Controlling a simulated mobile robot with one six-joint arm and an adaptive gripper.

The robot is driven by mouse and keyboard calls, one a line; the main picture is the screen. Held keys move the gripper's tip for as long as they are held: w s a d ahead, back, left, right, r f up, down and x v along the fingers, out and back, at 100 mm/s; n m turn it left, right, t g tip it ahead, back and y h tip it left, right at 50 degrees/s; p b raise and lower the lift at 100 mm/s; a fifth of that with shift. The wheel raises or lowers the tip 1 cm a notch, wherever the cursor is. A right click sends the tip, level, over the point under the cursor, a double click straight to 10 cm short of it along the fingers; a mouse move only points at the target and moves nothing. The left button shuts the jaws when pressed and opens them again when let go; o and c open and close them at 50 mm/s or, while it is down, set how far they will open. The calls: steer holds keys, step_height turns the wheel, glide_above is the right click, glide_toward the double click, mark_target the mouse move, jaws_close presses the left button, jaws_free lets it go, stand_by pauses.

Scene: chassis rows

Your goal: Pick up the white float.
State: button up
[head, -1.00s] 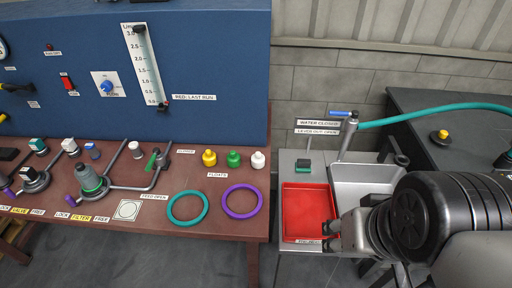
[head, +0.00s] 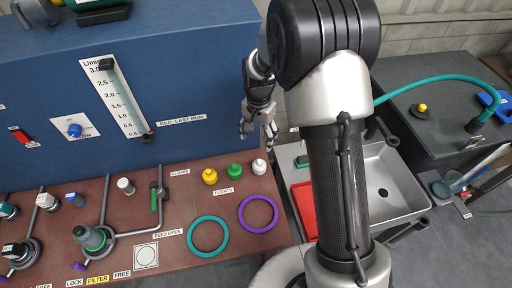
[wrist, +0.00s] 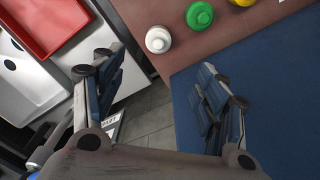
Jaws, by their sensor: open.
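The white float (head: 259,166) stands on the brown bench at the right end of a row of floats. It also shows in the wrist view (wrist: 158,40), beyond and between my fingertips. A green float (head: 235,171) and a yellow float (head: 210,176) stand to its left in the head view. My gripper (head: 258,133) is open and empty, above and behind the white float in the head view, close to the right end of the blue panel. In the wrist view my gripper (wrist: 158,65) shows its two fingers wide apart, touching none of the floats.
A purple ring (head: 258,229) and a teal ring (head: 208,252) lie at the bench front. The blue panel (head: 200,80) rises behind the floats. A red tray (head: 304,208) and a sink (head: 385,170) stand right of the bench, past a gap.

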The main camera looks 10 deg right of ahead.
mark_target(260, 161)
step_height(260, 161, down, 13)
steer(key=b, duration=0.3)
steer(key=shift+w, duration=0.15)
steer(key=shift+w+d+f+b, duration=0.15)
steer(key=shift+f+b, duration=0.3)
steer(key=shift+f, duration=0.9)
steer(key=shift+w+d+f+b, duration=0.1)
steer(key=shift+d+f+b, duration=0.25)
steer(key=shift+f, duration=0.95)
steer(key=shift+s+a, duration=0.1)
steer(key=c, duration=1.1)
